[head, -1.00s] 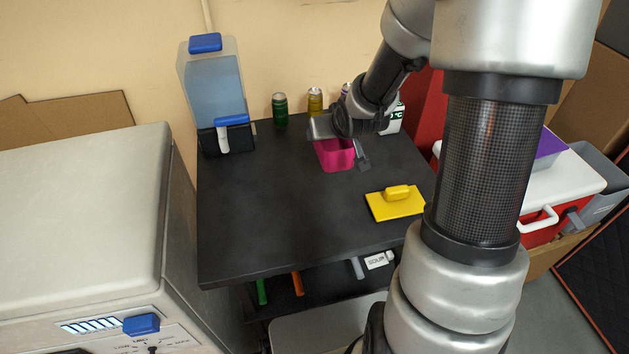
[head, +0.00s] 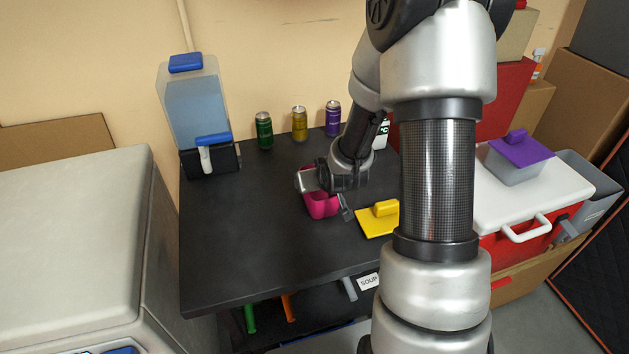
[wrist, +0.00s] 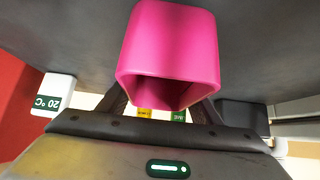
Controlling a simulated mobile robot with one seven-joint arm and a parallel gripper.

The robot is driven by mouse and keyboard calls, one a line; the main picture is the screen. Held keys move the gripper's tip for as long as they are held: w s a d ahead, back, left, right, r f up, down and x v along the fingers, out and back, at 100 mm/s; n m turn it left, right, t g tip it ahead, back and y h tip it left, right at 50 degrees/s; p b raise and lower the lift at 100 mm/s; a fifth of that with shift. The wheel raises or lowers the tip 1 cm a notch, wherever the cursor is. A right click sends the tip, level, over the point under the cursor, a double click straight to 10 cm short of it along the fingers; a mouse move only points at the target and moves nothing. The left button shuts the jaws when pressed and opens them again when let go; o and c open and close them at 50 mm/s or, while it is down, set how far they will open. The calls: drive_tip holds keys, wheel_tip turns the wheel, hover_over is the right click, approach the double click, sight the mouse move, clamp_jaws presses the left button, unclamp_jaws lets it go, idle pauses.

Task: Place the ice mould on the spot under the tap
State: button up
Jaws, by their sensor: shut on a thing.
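The ice mould, which I take to be the pink open-ended cup (head: 321,206), is in my gripper (head: 326,198) over the middle-right of the black table. In the wrist view the pink mould (wrist: 168,45) sits between the two dark fingers (wrist: 160,108), its hollow opening facing the camera. My gripper is shut on it. Whether the mould touches the table is unclear. The tap (head: 206,158) is on the clear water dispenser (head: 194,105) with a blue lid, at the table's back left. The mould is well to the right of the tap and nearer the front.
The black table (head: 235,240) is clear between mould and dispenser. Green (head: 264,131), yellow (head: 299,123) and purple (head: 333,118) cans stand along the back. A yellow lid with a handle (head: 377,222) lies right of the mould. A white machine (head: 70,240) stands at the left.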

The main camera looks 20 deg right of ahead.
drive_tip(key=shift+f+b, duration=0.2)
drive_tip(key=shift+b, duration=0.1)
drive_tip(key=o, duration=1.2)
drive_tip(key=shift+r, duration=0.15)
